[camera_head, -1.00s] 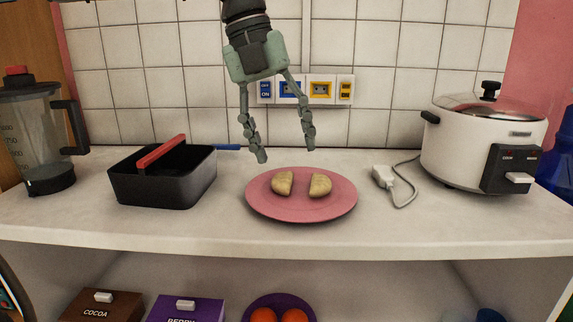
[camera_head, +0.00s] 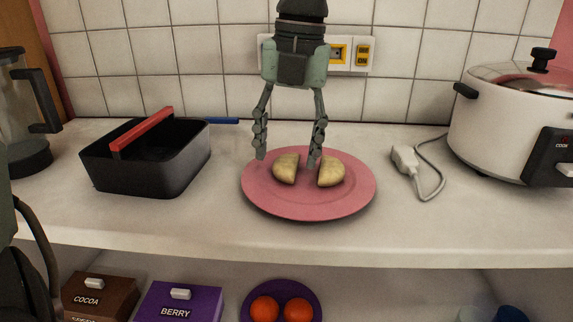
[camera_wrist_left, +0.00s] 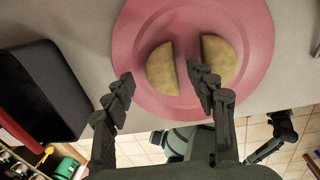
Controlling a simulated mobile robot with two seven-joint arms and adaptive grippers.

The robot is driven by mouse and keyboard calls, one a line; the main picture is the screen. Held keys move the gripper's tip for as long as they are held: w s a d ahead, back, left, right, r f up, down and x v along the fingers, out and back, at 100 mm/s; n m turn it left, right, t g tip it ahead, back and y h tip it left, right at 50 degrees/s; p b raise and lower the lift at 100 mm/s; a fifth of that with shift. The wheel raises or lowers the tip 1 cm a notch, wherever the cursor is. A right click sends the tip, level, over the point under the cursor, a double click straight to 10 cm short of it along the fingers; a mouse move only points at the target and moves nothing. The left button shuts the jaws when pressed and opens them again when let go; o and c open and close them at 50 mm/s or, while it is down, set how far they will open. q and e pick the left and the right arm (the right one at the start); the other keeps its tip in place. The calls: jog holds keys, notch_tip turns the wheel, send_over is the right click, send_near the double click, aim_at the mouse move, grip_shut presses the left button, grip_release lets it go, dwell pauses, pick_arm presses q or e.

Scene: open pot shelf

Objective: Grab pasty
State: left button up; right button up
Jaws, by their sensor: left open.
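Two pale, half-moon pasties lie on a pink plate (camera_head: 308,207): a left pasty (camera_head: 286,168) and a right pasty (camera_head: 331,172). My left gripper (camera_head: 288,158) is open and points down over the plate, with one finger left of the left pasty and the other near the gap between the two. In the left wrist view the left pasty (camera_wrist_left: 161,68) shows between the open fingers (camera_wrist_left: 160,80), and the right finger partly covers the right pasty (camera_wrist_left: 221,60). I cannot tell whether a finger touches a pasty. A dark jointed part of mine shows at the lower right there.
A black pan (camera_head: 150,160) with a red handle stands left of the plate. A white plug with a cord (camera_head: 405,157) and a white cooker (camera_head: 510,125) are at the right. A blender (camera_head: 20,130) stands far left. Boxes and a purple plate are on the shelf below.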

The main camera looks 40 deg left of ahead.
pick_arm(q)
jog(key=shift+f, duration=0.65)
jog(key=c, duration=1.2)
